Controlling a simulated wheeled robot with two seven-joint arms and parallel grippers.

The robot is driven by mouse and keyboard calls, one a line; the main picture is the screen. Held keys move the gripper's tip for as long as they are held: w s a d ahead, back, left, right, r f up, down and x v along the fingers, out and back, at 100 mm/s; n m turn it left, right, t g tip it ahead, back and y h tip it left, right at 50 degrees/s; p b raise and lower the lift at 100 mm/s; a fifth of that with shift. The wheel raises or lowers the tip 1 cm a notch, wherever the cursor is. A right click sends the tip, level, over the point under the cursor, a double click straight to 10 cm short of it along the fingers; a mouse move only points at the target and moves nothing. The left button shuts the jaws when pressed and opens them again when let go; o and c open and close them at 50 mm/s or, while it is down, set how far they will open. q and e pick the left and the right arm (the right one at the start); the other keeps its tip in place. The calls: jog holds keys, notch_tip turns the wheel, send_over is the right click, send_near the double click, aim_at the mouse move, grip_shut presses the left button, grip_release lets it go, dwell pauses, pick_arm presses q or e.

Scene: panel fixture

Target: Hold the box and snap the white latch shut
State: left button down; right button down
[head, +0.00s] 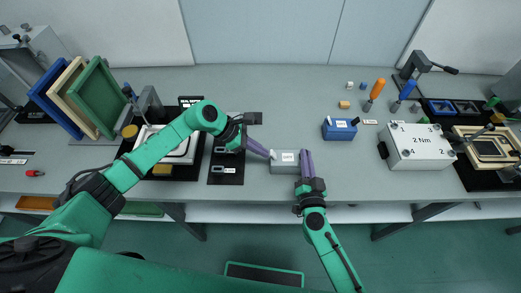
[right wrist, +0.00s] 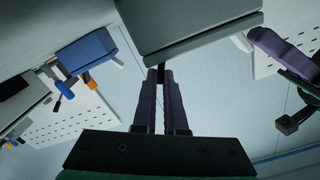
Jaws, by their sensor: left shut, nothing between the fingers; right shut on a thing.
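The grey box (head: 287,168) with a white label stands near the table's front edge; its grey body also fills the top of the right wrist view (right wrist: 185,25). The white latch (right wrist: 241,42) shows at the box's side in the right wrist view and as a small white spot in the head view (head: 272,154). My left gripper (head: 270,154) is shut and empty, its purple fingertips close to the latch; I cannot tell if they touch. My right gripper (head: 306,154) is shut on the box's right side; the exact grip is partly hidden.
A blue box (head: 340,131) stands behind and right of the grey box. The white 2 Nm block (head: 418,148) is further right. A black plate (head: 227,165) lies left, under my left arm. Orange (head: 375,91) and blue (head: 403,95) handled tools stand behind.

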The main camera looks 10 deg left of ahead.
aim_at(272, 152)
pick_arm(q)
jog(key=shift+w+d+r, duration=0.1)
jog(key=shift+d+r, duration=0.35)
dwell(0.6)
jog(key=shift+d+r, duration=0.2)
jog(key=shift+d, duration=0.05)
jog(key=shift+w+d+r, duration=0.1)
jog(key=shift+d+r, duration=0.1)
jog(key=shift+d, duration=0.3)
jog(key=shift+w+d+r, duration=0.1)
jog(key=shift+d+r, duration=0.1)
jog(key=shift+d, duration=0.25)
jog(key=shift+r, duration=0.1)
jog(key=shift+a+r, duration=0.1)
jog(key=shift+r, duration=0.6)
